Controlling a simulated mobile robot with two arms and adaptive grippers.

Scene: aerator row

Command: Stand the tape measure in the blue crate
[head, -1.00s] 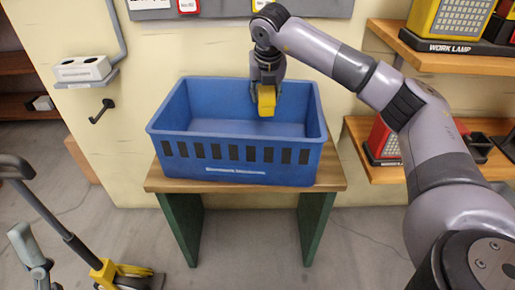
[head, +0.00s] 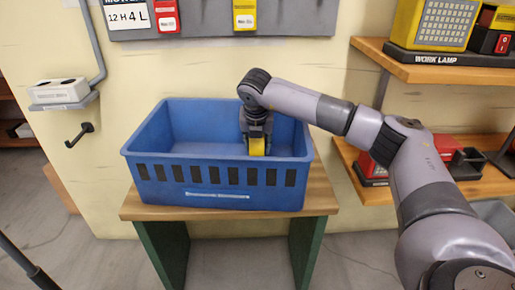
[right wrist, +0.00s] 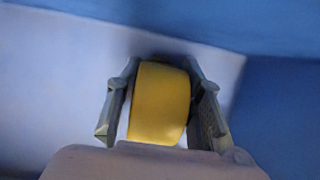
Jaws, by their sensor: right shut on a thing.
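The blue crate (head: 165,190) stands on a small wooden table and looks otherwise empty. The yellow tape measure (head: 257,146) is inside the crate's outline, toward its right side. My right gripper (head: 256,138) points down into the crate and is shut on the tape measure. In the right wrist view the tape measure (right wrist: 160,103) sits between the two fingers, with blue crate surfaces around it. The crate's front wall hides its floor in the head view, so I cannot tell whether the tape measure touches the floor. My left gripper is not in view.
The table (head: 322,198) has a narrow bare strip right of the crate. Shelves at right hold a work lamp (head: 433,25) and a red item (head: 372,165). A wall hook (head: 79,134) and a grey bracket box (head: 60,92) are at left.

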